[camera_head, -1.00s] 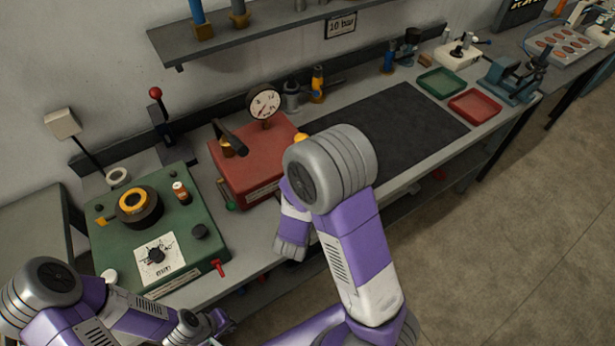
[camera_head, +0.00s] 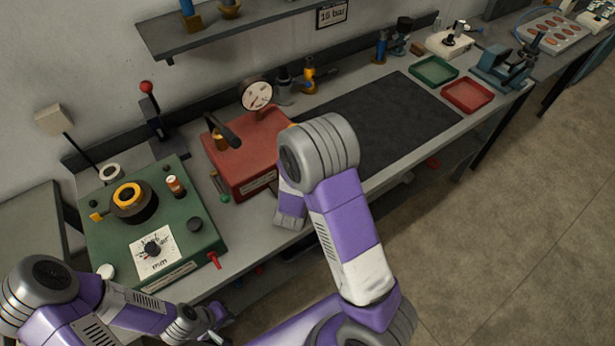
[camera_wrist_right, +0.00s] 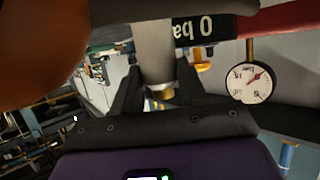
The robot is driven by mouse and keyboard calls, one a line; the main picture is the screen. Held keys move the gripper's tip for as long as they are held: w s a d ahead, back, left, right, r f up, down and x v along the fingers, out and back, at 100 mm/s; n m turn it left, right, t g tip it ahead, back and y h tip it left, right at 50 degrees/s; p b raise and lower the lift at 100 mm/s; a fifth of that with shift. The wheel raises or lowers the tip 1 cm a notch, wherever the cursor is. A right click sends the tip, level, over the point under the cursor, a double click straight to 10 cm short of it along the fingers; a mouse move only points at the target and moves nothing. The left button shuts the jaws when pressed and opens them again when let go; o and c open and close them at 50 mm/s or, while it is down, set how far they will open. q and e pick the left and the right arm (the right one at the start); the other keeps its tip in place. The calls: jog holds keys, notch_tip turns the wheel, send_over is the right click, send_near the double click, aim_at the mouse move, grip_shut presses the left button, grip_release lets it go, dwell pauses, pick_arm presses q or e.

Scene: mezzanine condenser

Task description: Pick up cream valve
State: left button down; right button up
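In the right wrist view, which is upside down, a pale grey-cream cylinder (camera_wrist_right: 155,48) with a brass end (camera_wrist_right: 162,94) shows between the dark fingers of my right gripper (camera_wrist_right: 157,85). It looks like the cream valve. Whether the fingers touch it is not clear. In the head view my right arm hides this gripper and the valve, by the front right of the red box (camera_head: 243,160). My left gripper (camera_head: 214,324) is at the bottom left, off the bench's front edge. Its fingers look apart and empty.
A green box (camera_head: 125,240) with dials stands left of the red box. A gauge (camera_head: 256,95) and a yellow-orange valve (camera_head: 309,75) stand behind. A dark mat (camera_head: 405,120) is clear on the right. Green (camera_head: 434,71) and red (camera_head: 468,96) trays lie beyond. A shelf (camera_head: 240,35) hangs above.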

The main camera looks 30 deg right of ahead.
grip_shut()
